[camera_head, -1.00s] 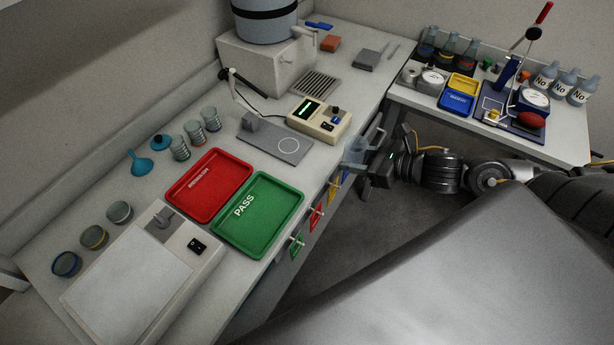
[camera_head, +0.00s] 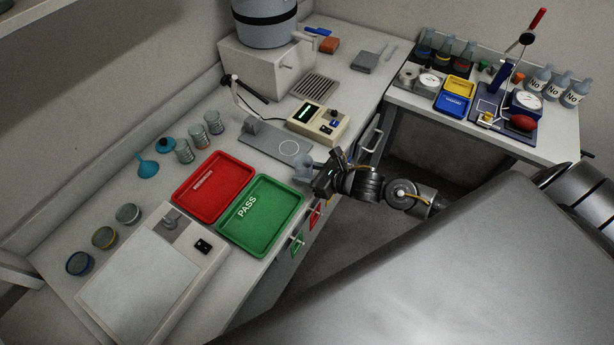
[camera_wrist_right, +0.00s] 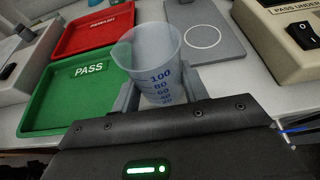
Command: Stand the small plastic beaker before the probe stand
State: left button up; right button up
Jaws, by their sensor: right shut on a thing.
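The small plastic beaker (camera_wrist_right: 152,75) is clear with blue graduation marks and stands about upright between the fingers of my right gripper (camera_wrist_right: 162,97), which is shut on it. In the head view my right gripper (camera_head: 308,168) is at the bench's front edge, just right of the green tray, and the beaker shows there only as a small pale shape. The probe stand (camera_head: 262,140) is a grey plate with a white ring and an upright at its far left end. Its plate (camera_wrist_right: 198,55) lies beyond the beaker in the wrist view. My left gripper is not in view.
The green PASS tray (camera_head: 248,238) and red tray (camera_head: 186,199) lie left of the gripper. A cream meter box (camera_head: 340,129) stands right of the probe stand. Several cups and a blue funnel (camera_head: 148,169) line the back. A strip of bench before the stand is bare.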

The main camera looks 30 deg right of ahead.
notch_tip(320, 180, down, 3)
dwell(0.3)
jog(key=shift+f, duration=0.15)
jog(key=o, duration=1)
